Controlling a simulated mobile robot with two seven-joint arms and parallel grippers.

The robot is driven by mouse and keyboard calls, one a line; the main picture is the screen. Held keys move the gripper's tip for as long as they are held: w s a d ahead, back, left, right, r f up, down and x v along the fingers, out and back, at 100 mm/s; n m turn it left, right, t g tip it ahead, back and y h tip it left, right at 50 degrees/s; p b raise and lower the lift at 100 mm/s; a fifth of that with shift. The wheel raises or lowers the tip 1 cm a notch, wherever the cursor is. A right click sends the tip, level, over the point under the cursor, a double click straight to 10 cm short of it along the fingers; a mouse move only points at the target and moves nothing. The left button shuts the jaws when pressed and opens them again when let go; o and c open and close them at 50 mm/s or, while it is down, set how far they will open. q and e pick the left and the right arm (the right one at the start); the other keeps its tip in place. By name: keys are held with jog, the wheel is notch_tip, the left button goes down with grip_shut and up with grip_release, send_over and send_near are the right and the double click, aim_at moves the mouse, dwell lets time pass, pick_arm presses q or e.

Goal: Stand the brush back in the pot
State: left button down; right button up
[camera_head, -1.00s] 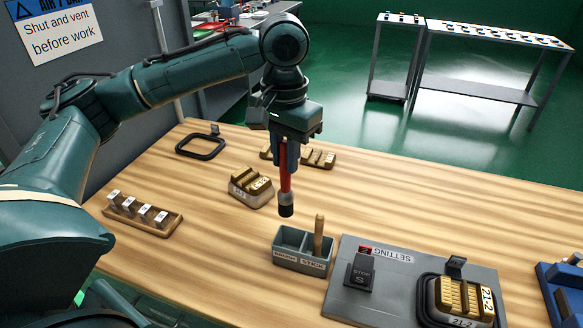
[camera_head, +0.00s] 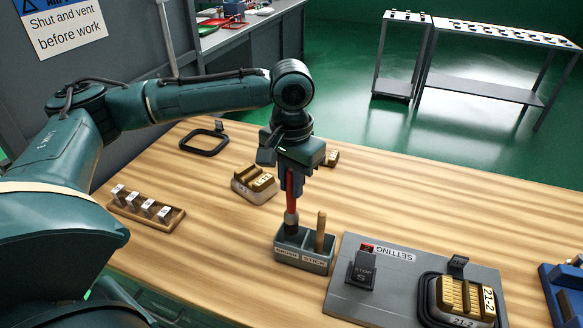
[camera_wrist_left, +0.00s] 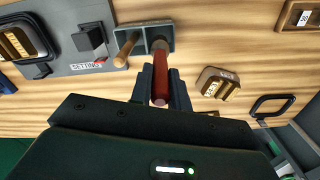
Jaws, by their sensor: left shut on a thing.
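The brush (camera_head: 290,205) has a red handle and a dark lower end. It is upright in my left gripper (camera_head: 290,187), which is shut on its handle; the red handle also shows between the fingers in the left wrist view (camera_wrist_left: 160,88). The pot (camera_head: 302,263) is a grey two-compartment box labelled BRUSH and STICK. The brush's lower end is at the left BRUSH compartment, its tip seeming just inside the opening; how deep it sits I cannot tell. A wooden stick (camera_head: 320,232) stands in the STICK compartment. My right gripper is not in view.
A grey SETTING plate (camera_head: 345,297) with a black STOP block (camera_head: 362,270) lies right of the pot. A rack of tags (camera_head: 146,213) and a black frame (camera_head: 204,143) stand farther left.

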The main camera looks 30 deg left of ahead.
aim_at(291, 211)
pick_arm(q)
jog(key=shift+f+b, duration=0.45)
jog(key=shift+f, duration=3.2)
jog(key=shift+f+p, duration=0.5)
jog(key=c, duration=1.3)
grip_release()
jog(key=shift+o, duration=0.6)
jog(key=o, duration=0.4)
jog(key=shift+r, duration=4.5)
